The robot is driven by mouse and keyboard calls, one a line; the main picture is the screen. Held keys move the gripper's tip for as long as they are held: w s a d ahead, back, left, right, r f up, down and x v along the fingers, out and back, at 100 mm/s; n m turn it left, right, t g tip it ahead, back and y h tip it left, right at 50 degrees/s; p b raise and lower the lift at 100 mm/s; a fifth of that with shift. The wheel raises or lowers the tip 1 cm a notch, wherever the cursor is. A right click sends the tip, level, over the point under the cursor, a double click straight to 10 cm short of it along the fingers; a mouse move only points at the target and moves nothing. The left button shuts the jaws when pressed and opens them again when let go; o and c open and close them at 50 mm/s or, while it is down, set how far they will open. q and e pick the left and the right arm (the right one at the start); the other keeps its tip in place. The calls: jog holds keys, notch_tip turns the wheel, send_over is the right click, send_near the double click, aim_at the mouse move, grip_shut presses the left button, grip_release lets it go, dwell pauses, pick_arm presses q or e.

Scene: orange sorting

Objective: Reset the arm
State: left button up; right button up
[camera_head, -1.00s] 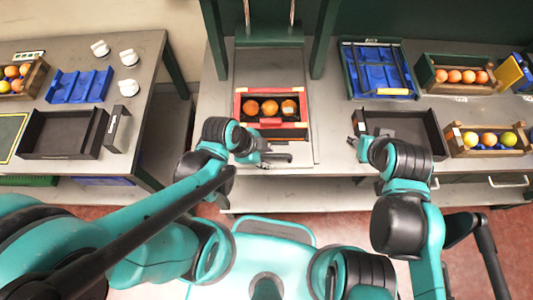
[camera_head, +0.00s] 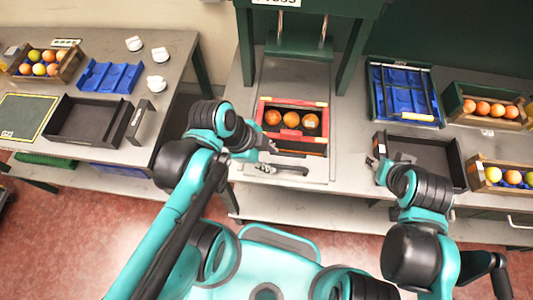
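My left gripper (camera_head: 278,168) is over the front of the middle bench, just in front of a red-edged crate (camera_head: 291,102) with oranges (camera_head: 291,119) in it. Its fingers look spread, with nothing between them. My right gripper (camera_head: 381,160) is at the left edge of a black tray (camera_head: 441,153) on the right. It is small and partly hidden by its own wrist, so its finger state is unclear.
A blue rack (camera_head: 405,92) and fruit crates (camera_head: 490,108) stand at right. Red floor (camera_head: 80,225) shows at left.

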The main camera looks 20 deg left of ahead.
pick_arm(q)
jog(key=shift+v, duration=0.75)
